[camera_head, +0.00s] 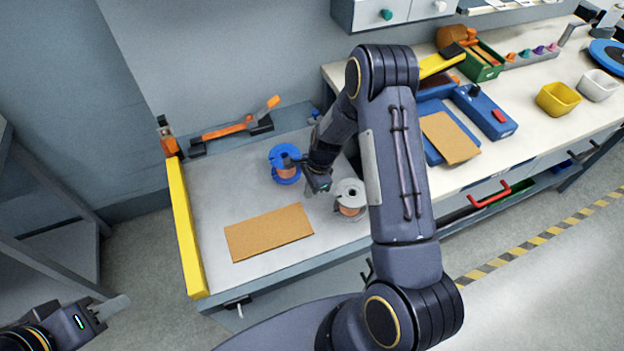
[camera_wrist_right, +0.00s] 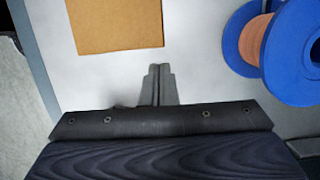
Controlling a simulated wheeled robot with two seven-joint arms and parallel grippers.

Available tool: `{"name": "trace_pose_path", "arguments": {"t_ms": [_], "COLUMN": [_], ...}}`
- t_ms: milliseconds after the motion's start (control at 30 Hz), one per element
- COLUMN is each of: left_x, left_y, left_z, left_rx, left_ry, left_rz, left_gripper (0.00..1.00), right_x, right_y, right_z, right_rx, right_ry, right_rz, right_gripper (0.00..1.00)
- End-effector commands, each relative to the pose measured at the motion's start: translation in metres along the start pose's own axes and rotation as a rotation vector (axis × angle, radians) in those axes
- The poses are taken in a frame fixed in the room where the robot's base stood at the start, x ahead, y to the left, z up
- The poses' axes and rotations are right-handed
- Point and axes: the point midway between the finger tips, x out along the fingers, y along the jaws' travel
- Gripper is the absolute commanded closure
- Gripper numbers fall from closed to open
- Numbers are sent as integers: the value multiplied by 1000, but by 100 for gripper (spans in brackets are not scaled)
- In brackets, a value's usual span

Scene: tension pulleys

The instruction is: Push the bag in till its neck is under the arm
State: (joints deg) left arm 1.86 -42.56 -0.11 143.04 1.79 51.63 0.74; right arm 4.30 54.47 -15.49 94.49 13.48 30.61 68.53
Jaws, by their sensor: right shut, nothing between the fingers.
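I cannot make out a bag in either view. A long orange and black device with a raised orange lever, which looks like an arm (camera_head: 268,105), stands at the back of the grey table. My right gripper (camera_head: 309,192) is over the table, between a blue spool (camera_head: 285,175) and a white spool (camera_head: 350,196). In the right wrist view its fingers (camera_wrist_right: 158,82) are together and hold nothing. The blue spool also shows there (camera_wrist_right: 240,40), apart from the fingers. My left gripper (camera_head: 112,307) is at the lower left, off the table; its finger gap is unclear.
A brown sheet (camera_head: 268,232) lies flat at the table's front. A yellow bar (camera_head: 184,228) lines the left edge. The workbench (camera_head: 530,85) at right holds blue trays, a green box and a yellow bin (camera_head: 558,99). The table's left middle is clear.

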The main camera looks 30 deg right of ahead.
Motion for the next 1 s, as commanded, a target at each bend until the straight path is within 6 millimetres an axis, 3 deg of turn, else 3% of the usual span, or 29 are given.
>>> {"name": "trace_pose_path", "arguments": {"t_ms": [233,667,1000], "left_x": [-4,-2,11], "left_y": [2,1,-5], "left_z": [-2,-1,6], "left_rx": [0,0,0], "left_ry": [0,0,0], "left_rz": [0,0,0], "left_gripper": [64,64,64], "right_x": [26,30,47], "right_y": [0,0,0], "right_z": [0,3,69], "right_rx": [-1,-4,-9], "right_ry": [0,-1,0], "right_rz": [0,-1,-1], "right_gripper": [100,100,100]}}
